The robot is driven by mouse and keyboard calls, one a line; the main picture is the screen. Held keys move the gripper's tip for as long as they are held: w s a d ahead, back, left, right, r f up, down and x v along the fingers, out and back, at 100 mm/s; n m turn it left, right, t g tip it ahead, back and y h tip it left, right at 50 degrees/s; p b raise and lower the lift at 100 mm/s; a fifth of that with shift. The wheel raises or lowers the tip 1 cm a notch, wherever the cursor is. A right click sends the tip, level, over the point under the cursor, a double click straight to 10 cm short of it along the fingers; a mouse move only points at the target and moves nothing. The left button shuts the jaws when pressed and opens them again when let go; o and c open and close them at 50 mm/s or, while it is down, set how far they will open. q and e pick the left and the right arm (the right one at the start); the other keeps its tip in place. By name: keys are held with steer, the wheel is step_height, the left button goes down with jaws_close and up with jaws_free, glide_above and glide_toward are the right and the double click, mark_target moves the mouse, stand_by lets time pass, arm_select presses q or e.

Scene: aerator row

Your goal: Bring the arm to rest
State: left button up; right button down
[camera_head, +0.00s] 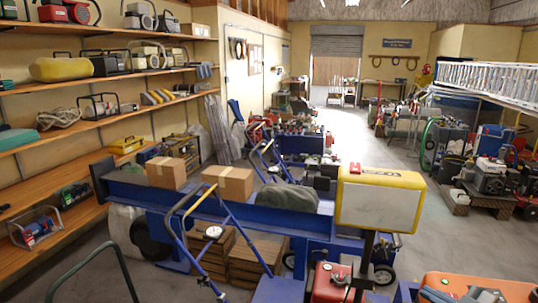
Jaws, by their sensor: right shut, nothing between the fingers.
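My right gripper is hard to make out among the dark parts (362,264) low in the middle. No open gap between fingers and no held thing can be told there. My left gripper does not show. No arm is clearly seen reaching in from either side.
A yellow-and-white box (378,205) stands upright at front centre. Behind it runs a blue beam (285,218) with two cartons (228,182) on it. Red (328,284) and orange (480,287) machines crowd the front edge. Shelves line the left wall. Open floor (350,135) lies beyond.

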steer(key=s+d+f+m+g+h, duration=0.25)
steer(key=s+f+m+h, duration=0.6)
steer(key=f, duration=0.45)
steer(key=s+a+f+g+y, duration=0.1)
steer(key=s+a+f+g, duration=0.4)
steer(key=s, duration=0.3)
steer(key=s+a+f+g, duration=0.3)
steer(key=s+a+f, duration=0.3)
steer(key=s+a, duration=0.1)
steer(key=s+d+f+g+b, duration=0.1)
steer(key=d+f+b, duration=0.15)
steer(key=f, duration=1.55)
steer(key=d+f+g+b, duration=0.1)
steer(key=f+b, duration=0.2)
steer(key=f, duration=1.5)
steer(key=s+f+b, duration=0.4)
steer(key=s+f, duration=1.4)
steer(key=f, duration=0.4)
steer(key=shift+d+m, duration=0.3)
steer(key=shift+m, duration=0.15)
